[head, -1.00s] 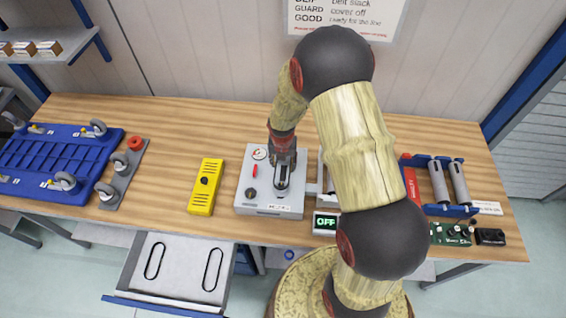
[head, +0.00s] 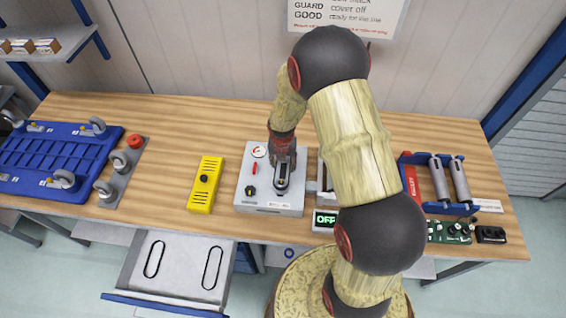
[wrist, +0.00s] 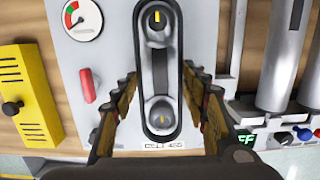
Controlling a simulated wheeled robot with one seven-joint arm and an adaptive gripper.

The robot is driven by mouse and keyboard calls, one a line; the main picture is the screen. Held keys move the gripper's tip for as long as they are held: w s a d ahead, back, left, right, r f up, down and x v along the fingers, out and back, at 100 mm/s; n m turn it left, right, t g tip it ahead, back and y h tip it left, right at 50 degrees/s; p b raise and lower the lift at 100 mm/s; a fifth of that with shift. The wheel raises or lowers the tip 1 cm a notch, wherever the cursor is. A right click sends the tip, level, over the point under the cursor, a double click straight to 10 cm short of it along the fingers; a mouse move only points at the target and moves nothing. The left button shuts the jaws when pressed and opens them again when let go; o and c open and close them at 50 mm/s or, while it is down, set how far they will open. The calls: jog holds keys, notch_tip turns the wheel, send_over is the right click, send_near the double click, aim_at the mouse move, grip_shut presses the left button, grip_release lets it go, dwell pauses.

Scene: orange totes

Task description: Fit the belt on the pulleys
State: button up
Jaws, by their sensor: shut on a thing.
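The black belt (wrist: 145,65) is a long loop that surrounds the upper pulley (wrist: 158,25) and the lower pulley (wrist: 160,115) in the wrist view. I cannot tell whether the belt sits in the grooves. My gripper (wrist: 160,76) is over the plate, its fingers shut on the belt's two long sides. In the head view my gripper (head: 283,162) hides part of the pulleys.
A gauge (wrist: 82,18) and a red lever (wrist: 87,86) are left of the pulleys. A yellow guard (head: 205,185) lies left of the plate. The display (head: 325,219) reads OFF. An open drawer (head: 180,300) holds two belts. Bare wood lies left of the guard.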

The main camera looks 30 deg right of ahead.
jog(key=shift+f+b, duration=0.3)
jog(key=shift+f, duration=0.75)
dwell(0.4)
jog(key=o, duration=1.2)
jog(key=shift+o, duration=0.3)
notch_tip(320, 180, up, 7)
jog(key=p, duration=0.7)
dwell(0.8)
dwell(0.5)
